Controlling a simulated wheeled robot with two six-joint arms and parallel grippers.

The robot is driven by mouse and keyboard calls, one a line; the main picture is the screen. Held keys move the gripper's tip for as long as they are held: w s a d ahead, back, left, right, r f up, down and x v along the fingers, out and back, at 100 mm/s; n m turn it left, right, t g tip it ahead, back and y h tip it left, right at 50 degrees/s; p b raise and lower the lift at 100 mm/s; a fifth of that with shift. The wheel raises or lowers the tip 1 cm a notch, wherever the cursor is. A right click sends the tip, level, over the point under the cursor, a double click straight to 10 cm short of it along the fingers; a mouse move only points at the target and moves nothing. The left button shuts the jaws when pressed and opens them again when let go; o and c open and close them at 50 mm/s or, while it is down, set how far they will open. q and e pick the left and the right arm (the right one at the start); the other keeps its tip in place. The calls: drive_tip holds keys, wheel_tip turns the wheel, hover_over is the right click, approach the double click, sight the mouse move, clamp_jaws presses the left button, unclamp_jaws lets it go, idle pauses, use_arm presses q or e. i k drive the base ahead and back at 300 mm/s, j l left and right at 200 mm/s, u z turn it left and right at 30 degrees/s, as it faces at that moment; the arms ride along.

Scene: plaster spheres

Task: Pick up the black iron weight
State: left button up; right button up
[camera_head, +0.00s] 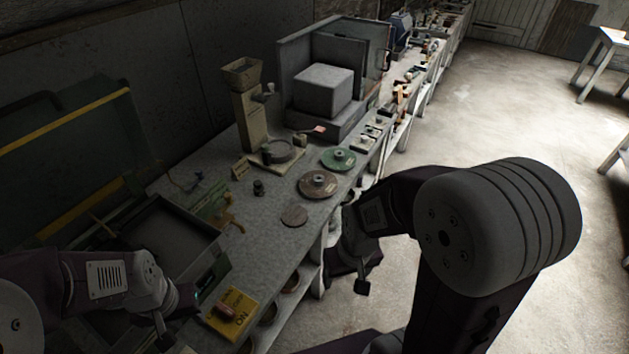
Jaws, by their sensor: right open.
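A small black cylinder that looks like the iron weight (258,187) stands upright on the workbench (235,262), in front of the tall beige hopper device. Another small dark piece (300,139) stands further back by the grey box unit, too small to identify. My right gripper (348,275) is open and empty, hanging off the bench's right edge above the floor, well apart from the black cylinder. My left gripper (178,312) is low at the left, close to the open case and the yellow block; its fingers are dark and partly hidden.
A brown disc (318,184), a green disc (338,159) and a flat brownish disc (294,215) lie right of the cylinder. The beige hopper device (252,115) stands behind it. A yellow block (236,311) and an open dark case (165,238) are at the front left.

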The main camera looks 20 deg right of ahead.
sight(258, 190)
drive_tip(key=u, duration=1.1)
drive_tip(key=z, duration=1.15)
drive_tip(key=i+l+u, duration=0.25)
drive_tip(key=u, duration=0.25)
drive_tip(key=i+l+u, duration=0.15)
drive_tip(key=l+u, duration=0.35)
drive_tip(key=i+l+u, duration=0.1)
drive_tip(key=l+u, duration=1.35)
drive_tip(key=k+j, duration=0.05)
drive_tip(key=j, duration=0.05)
